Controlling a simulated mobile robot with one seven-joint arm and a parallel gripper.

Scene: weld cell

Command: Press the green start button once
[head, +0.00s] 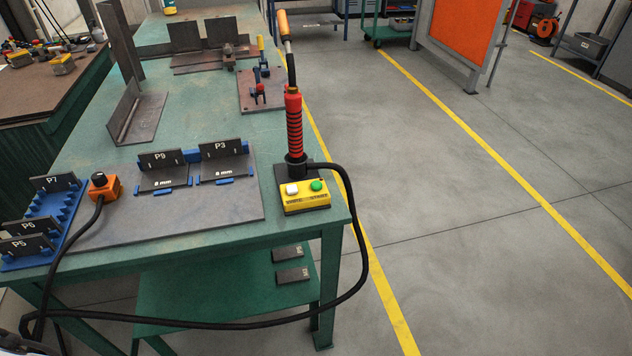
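The green start button (316,185) sits on the right of a small yellow control box (304,200). A white button (292,189) is beside it on the left of the same box. The box stands at the front right corner of the green table (200,105). Nothing covers the green button. My gripper is not in view.
A torch with a red grip (294,125) stands upright just behind the box, and its black cable (362,240) loops past the table's right edge. An orange knob box (106,187) and plates in blue holders (165,170) lie left. Floor to the right is clear.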

